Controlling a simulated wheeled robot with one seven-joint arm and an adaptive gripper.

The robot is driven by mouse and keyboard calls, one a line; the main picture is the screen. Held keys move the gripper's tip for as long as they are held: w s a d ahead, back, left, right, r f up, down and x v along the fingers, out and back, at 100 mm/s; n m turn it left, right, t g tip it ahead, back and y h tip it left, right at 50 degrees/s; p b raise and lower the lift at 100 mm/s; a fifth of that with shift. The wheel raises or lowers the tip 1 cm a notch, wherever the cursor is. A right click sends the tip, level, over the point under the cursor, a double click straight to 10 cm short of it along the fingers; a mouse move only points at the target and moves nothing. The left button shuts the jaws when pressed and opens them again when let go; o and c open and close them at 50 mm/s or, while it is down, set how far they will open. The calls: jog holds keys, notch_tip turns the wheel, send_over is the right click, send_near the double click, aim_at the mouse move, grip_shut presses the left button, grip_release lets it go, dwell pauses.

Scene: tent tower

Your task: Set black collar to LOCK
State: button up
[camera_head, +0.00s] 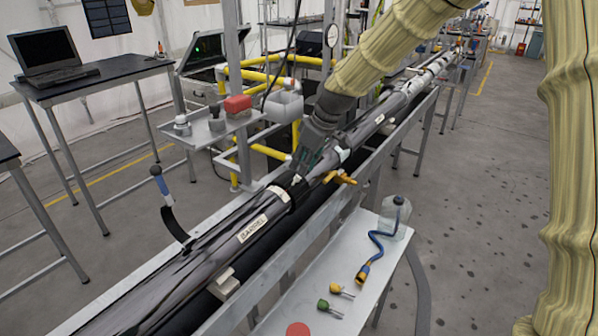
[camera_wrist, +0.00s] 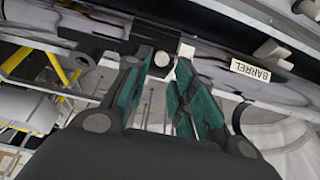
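The black collar (camera_wrist: 157,42) sits around the long dark barrel in the wrist view, with a round grey end (camera_wrist: 161,59) facing me. In the head view, my gripper hides much of the collar area, beside a pale ring (camera_head: 279,194) on the barrel. My gripper (camera_head: 298,178) points down at the barrel there. In the wrist view its teal-padded fingers (camera_wrist: 162,72) stand apart, with the collar's round end between or just beyond their tips. I cannot tell whether they touch it. No LOCK marking is readable.
The barrel carries a BARREL label (camera_head: 253,228) and lies along a metal trough. Yellow rails (camera_head: 262,75) and a small shelf (camera_head: 207,130) stand behind. A white side table (camera_head: 330,285) holds a bottle (camera_head: 396,215) and small parts.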

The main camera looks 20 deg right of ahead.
aim_at(299, 184)
jog(key=x, duration=0.3)
jog(key=shift+s+p, duration=0.35)
jog(key=shift+w+f, duration=0.45)
jog(key=shift+f, duration=0.25)
jog(key=shift+s+r, duration=0.1)
jog(key=shift+s, duration=0.1)
jog(key=shift+w, duration=0.1)
grip_shut()
